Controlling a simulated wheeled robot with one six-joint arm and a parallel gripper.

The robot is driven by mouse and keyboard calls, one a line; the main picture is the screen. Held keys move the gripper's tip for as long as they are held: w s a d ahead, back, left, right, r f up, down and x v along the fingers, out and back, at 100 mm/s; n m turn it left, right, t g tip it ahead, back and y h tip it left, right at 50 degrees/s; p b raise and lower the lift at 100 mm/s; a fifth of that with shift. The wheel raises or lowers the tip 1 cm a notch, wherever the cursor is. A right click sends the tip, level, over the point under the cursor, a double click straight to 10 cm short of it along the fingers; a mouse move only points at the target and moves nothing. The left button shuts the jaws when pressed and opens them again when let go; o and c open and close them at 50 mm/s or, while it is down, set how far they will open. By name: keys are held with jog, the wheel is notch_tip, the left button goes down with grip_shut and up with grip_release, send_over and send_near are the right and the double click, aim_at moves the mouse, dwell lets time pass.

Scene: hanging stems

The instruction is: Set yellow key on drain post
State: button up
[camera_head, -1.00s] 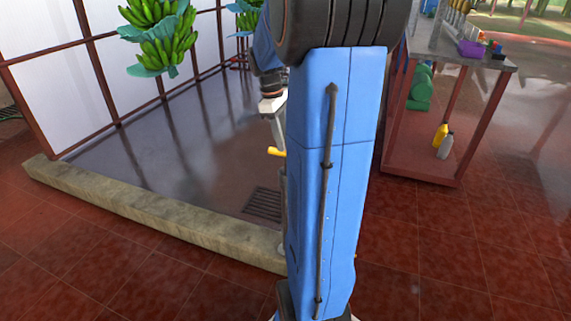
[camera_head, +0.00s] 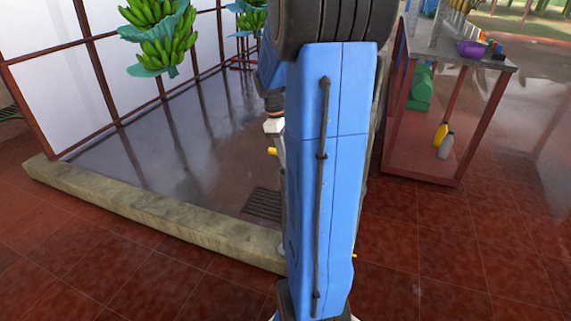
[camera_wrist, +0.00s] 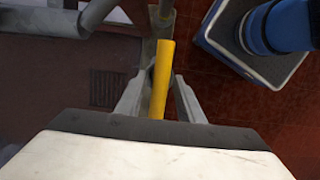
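The yellow key (camera_head: 272,151) shows as a short yellow bar just left of my blue arm in the head view. In the wrist view the yellow key (camera_wrist: 162,80) lies lengthwise between my fingers. My gripper (camera_wrist: 164,76) appears open around it, with a narrow gap beside the bar; contact is unclear. A grey upright part (camera_wrist: 162,18) stands beyond the bar's far end. I cannot tell whether this is the drain post or how the key meets it. My arm hides most of this spot in the head view.
A floor grate (camera_head: 264,203) lies inside a low stone curb (camera_head: 150,213). Banana bunches (camera_head: 165,45) hang at upper left. A workbench (camera_head: 470,62) with a purple bowl (camera_head: 471,48) stands at right. Red tiled floor (camera_head: 440,240) is open in front.

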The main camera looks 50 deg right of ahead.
jog(key=shift+c, duration=0.6)
grip_shut()
jog(key=shift+r, duration=0.1)
jog(key=shift+r, duration=0.1)
